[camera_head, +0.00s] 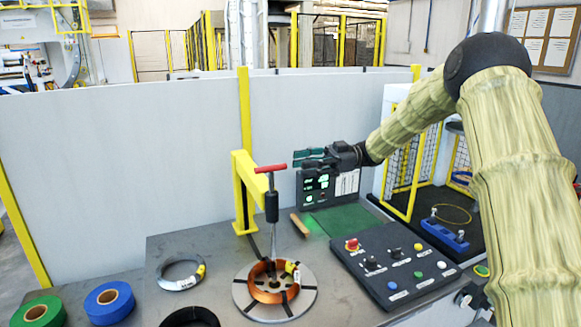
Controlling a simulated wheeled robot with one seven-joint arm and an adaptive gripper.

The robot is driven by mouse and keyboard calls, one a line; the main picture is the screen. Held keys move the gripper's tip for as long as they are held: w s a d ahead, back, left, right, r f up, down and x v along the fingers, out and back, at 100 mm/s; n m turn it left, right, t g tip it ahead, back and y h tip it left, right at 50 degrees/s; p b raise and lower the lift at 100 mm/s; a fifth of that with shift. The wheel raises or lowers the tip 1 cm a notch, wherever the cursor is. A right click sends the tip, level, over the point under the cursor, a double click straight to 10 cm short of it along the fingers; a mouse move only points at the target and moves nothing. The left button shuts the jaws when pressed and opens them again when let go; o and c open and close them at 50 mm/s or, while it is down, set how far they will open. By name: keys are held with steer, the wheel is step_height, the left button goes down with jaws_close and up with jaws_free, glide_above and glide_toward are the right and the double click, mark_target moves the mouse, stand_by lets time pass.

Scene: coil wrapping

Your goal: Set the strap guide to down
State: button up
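A control panel (395,266) on the right of the bench carries a red button on a yellow base (352,244), dark selector knobs (371,264) and several coloured buttons. Its labels are too small to read, so I cannot tell which control, if any, sets the strap guide. A yellow post (244,190) holds a dark shaft with a red T-handle (270,168) upright above a copper coil (268,284) on a round grey plate (243,297). My gripper (298,158) hovers behind the panel, in front of a display box, pointing left. Its fingers look close together; their gap is unclear.
A grey coil (180,273), a blue roll (108,302) and a green roll (40,313) lie at left. A display box (316,190) and green mat (349,219) are at the back. A fenced cell (402,187) with a blue fixture (445,235) stands right.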

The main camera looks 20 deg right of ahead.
steer(key=shift+d, duration=1)
